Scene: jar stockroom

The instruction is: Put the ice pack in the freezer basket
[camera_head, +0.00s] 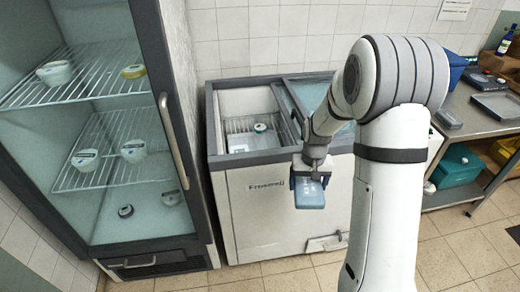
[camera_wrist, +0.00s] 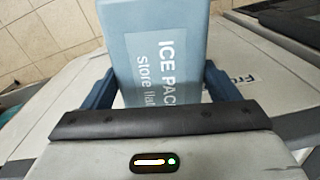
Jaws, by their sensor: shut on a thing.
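The ice pack (camera_head: 309,193) is a light blue flat block. In the wrist view the ice pack (camera_wrist: 163,60) shows white lettering reading "ICE PAC" and "store". My gripper (camera_head: 308,178) is shut on it, with blue fingers on both sides of it in the wrist view (camera_wrist: 160,88). It holds the pack in front of the freezer's front wall, below the rim. The chest freezer (camera_head: 262,205), marked "Frostwell" or similar, has its left part open. Inside, a wire basket (camera_head: 240,128) shows, with a round white-lidded tub (camera_head: 260,127) and a pale item in it.
A glass-door fridge (camera_head: 180,130) with several tubs on wire shelves stands at left. The freezer's sliding glass lid (camera_head: 310,95) covers its right part. A steel table (camera_head: 470,125) with trays is at right, with a teal bin (camera_head: 456,165) below. The tiled floor in front is clear.

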